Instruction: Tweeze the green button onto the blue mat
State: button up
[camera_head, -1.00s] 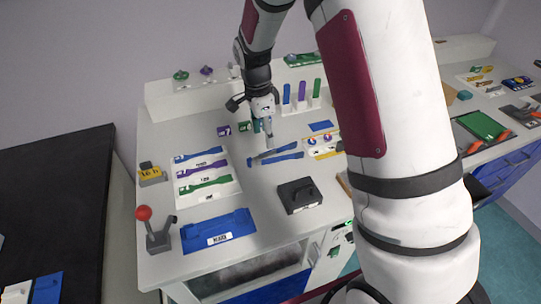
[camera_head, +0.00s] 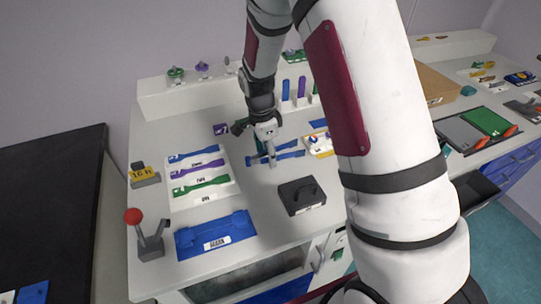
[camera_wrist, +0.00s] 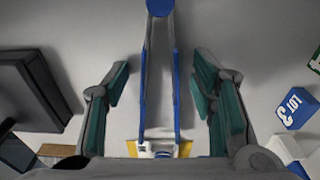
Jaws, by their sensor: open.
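Blue-edged tweezers (camera_head: 291,154) lie on the white bench; in the wrist view the tweezers (camera_wrist: 177,90) run lengthwise between my finger pads. My gripper (camera_head: 268,157) is low over them, its teal pads apart on either side; in the wrist view the open gripper (camera_wrist: 160,85) shows clear gaps to both tweezer arms. I cannot pick out the green button.
A red-knobbed lever (camera_head: 134,217) stands front left. A blue LOT cube (camera_wrist: 296,109) sits right in the wrist view.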

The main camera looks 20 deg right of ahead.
jog(key=c, duration=0.7)
notch_tip(320, 180, up, 12)
jog(key=p, duration=0.5)
jog(key=shift+f, duration=0.1)
